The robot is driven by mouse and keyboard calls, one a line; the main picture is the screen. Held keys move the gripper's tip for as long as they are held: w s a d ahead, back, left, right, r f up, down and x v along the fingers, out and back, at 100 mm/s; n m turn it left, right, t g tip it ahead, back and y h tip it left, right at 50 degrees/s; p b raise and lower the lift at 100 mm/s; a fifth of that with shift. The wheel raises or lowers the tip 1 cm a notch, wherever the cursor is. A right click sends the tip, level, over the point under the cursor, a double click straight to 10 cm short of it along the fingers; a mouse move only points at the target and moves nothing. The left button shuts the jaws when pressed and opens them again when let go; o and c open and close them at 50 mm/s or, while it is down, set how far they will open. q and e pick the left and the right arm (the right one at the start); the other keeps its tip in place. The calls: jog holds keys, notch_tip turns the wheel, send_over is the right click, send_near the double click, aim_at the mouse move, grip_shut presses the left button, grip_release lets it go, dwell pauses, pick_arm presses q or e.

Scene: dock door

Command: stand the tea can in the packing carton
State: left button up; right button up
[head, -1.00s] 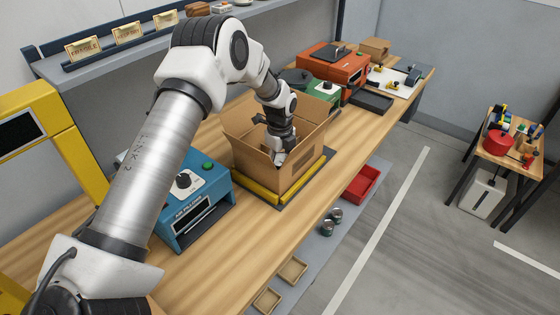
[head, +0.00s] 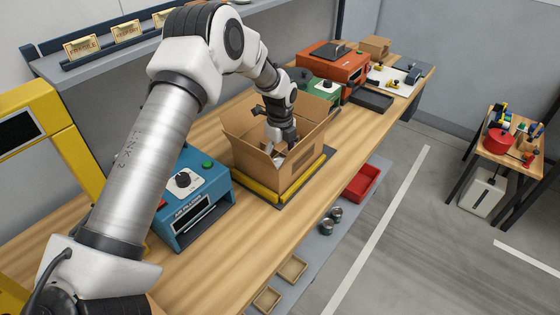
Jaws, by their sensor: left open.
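The packing carton (head: 276,175) stands open on the bench with its flaps up, on a dark mat framed by yellow bars. My left gripper (head: 283,147) is open and points down inside the carton's mouth. The carton's front wall hides what lies lower inside. A small pale and purplish patch shows beside the fingers; I cannot tell whether it is the tea can. No tea can shows clearly on the bench. My right gripper is not in view.
A blue air-pillow machine (head: 190,195) stands left of the carton. A green device (head: 322,90) and an orange machine (head: 333,66) stand behind it. Two small tins (head: 331,221) and a red bin (head: 362,184) are on the lower shelf. The bench front is clear.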

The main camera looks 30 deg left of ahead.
aim_at(280, 164)
pick_arm(q)
notch_tip(280, 164, up, 10)
jog(key=b, duration=0.2)
jog(key=shift+r+b, duration=0.15)
jog(key=shift+b, duration=0.15)
jog(key=shift+s, duration=0.1)
dwell(0.7)
